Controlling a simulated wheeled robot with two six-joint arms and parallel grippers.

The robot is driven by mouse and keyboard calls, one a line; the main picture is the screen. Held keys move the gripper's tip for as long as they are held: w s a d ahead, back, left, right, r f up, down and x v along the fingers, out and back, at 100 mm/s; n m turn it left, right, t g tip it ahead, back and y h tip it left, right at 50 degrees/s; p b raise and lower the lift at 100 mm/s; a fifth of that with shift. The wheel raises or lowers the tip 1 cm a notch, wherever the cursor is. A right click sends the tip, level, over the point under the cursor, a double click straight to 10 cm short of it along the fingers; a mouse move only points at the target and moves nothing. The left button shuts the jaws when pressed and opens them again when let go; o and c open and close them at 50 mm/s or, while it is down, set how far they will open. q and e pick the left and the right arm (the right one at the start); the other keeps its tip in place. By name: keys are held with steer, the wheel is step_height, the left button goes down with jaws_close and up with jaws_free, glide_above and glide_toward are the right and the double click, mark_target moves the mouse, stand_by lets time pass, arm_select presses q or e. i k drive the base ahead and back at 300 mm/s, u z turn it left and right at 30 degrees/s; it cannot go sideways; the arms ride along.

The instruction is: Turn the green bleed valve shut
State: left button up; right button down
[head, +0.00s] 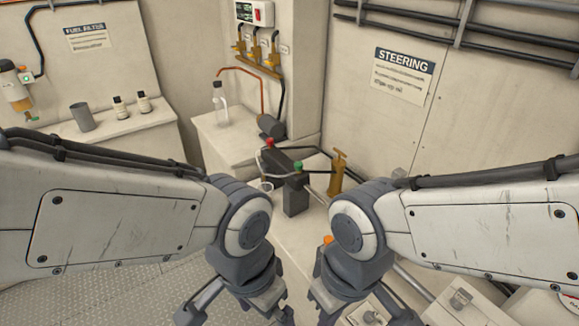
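The green bleed valve knob (298,165) sits on top of the dark steering ram unit (294,196) in the middle of the head view. A red valve knob (269,142) sits at the unit's far left end. My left gripper (237,312) and my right gripper (362,312) are low at the bottom edge, nearer than the unit and apart from both knobs. The fingers of each look spread with nothing held, though the frame edge partly cuts them off. The green knob's exact turn angle is too small to read.
A brass pump-like fitting (338,174) stands right of the green knob. A clear bottle (220,103) stands on a ledge behind. A clear cup (263,186) is beside the unit. A grey cup (82,117) and two small bottles stand on the left bench. An orange cap (328,239) shows between my arms.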

mark_target(299, 165)
steer(key=u, duration=0.35)
steer(key=k, duration=0.5)
steer(key=u, duration=1.2)
steer(key=i, duration=0.75)
steer(key=z, duration=0.75)
steer(key=i, duration=0.85)
steer(key=z, duration=0.85)
